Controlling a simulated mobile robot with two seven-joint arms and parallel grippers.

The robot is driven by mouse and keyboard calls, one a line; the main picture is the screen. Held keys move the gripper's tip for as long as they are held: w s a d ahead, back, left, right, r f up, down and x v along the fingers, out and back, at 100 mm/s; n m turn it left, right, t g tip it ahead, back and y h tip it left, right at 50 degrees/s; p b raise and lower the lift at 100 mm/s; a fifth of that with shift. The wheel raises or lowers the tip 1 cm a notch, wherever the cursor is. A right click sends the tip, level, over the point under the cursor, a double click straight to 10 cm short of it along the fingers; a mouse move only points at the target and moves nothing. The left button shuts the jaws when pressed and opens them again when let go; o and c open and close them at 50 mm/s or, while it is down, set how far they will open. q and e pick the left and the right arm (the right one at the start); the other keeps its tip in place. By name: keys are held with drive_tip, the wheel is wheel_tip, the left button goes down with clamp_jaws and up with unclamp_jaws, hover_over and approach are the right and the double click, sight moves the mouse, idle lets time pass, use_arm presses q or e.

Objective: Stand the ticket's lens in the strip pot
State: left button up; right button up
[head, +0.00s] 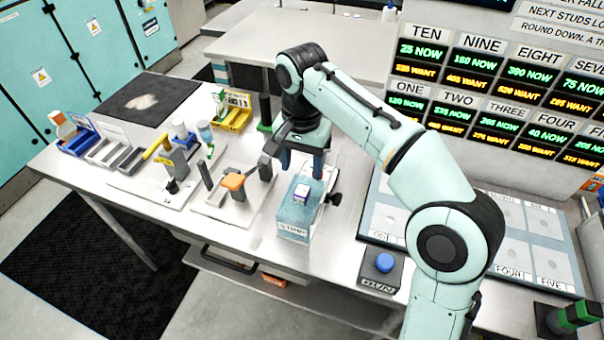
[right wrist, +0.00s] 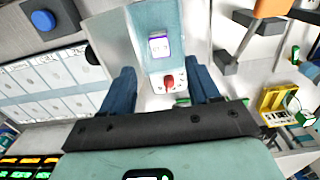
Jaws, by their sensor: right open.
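My right gripper (head: 302,168) is open, pointing down behind a light blue box-shaped device (head: 294,219). Its blue fingers show apart in the right wrist view (right wrist: 163,76), with no object held between them. The device also shows there (right wrist: 150,14), with a small purple-edged white display (right wrist: 158,46) on top. A small red part (right wrist: 168,82) lies in line with the gap between the fingers. I cannot pick out the ticket, its lens or the strip pot with certainty. My left gripper is not in view.
An orange block (head: 233,181) on a grey fixture stands left of the device. Further left are small bottles (head: 205,131), a yellow bin (head: 238,117), grey trays (head: 117,156) and a blue bin (head: 77,144). A blue button (head: 385,262) and a numbered board (head: 375,228) lie right.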

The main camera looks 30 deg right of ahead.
wheel_tip(320, 180, up, 4)
drive_tip(key=shift+f+p, duration=0.2)
drive_tip(key=shift+p, duration=0.25)
